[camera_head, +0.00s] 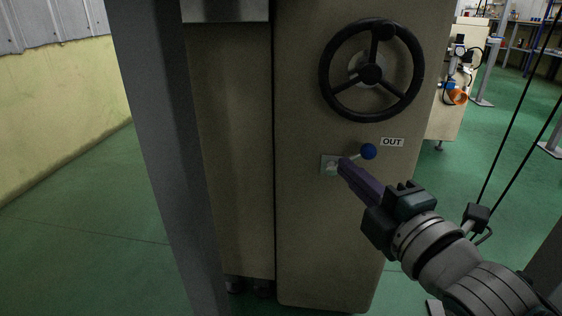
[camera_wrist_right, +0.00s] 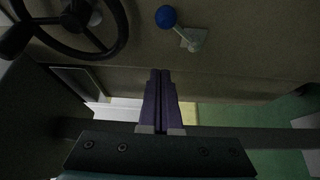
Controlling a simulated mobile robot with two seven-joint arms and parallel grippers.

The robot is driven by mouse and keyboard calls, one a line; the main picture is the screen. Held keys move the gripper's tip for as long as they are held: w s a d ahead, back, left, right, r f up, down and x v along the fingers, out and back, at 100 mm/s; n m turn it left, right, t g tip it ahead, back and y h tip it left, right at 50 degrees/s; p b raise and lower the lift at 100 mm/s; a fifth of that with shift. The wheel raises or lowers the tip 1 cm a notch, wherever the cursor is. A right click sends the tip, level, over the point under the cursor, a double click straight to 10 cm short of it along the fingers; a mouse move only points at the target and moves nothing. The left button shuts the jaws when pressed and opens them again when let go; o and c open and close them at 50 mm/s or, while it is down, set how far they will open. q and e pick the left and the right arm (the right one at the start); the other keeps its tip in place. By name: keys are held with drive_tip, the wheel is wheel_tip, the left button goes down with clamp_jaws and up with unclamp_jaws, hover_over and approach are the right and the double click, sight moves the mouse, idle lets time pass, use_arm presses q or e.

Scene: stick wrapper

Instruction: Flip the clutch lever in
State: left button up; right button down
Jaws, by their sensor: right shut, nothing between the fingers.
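The clutch lever has a blue ball knob (camera_head: 369,151) on a short pale rod. The rod rises to the right from a small square plate (camera_head: 327,164) on the beige machine panel, towards the OUT label (camera_head: 392,142). My right gripper (camera_head: 343,164) is shut and empty, with its purple fingertips in front of the plate in the head view and covering part of it. In the right wrist view the knob (camera_wrist_right: 166,17) and the plate (camera_wrist_right: 193,38) lie beyond the shut fingertips (camera_wrist_right: 160,72), apart from them. My left gripper is not in view.
A black handwheel (camera_head: 371,70) is on the panel above the lever; it also shows in the wrist view (camera_wrist_right: 112,47). A grey post (camera_head: 165,150) stands left of the machine. Green floor (camera_head: 425,225) is open to the right.

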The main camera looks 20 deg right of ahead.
drive_tip(key=w+d+b, duration=0.2)
drive_tip(key=w+d, duration=0.1)
drive_tip(key=d, duration=0.1)
drive_tip(key=shift+w, duration=0.15)
drive_tip(key=shift+f, duration=0.15)
idle(0.4)
drive_tip(key=shift+d+f+m+b, duration=0.1)
drive_tip(key=shift+m+b, duration=0.2)
drive_tip(key=shift+b, duration=0.05)
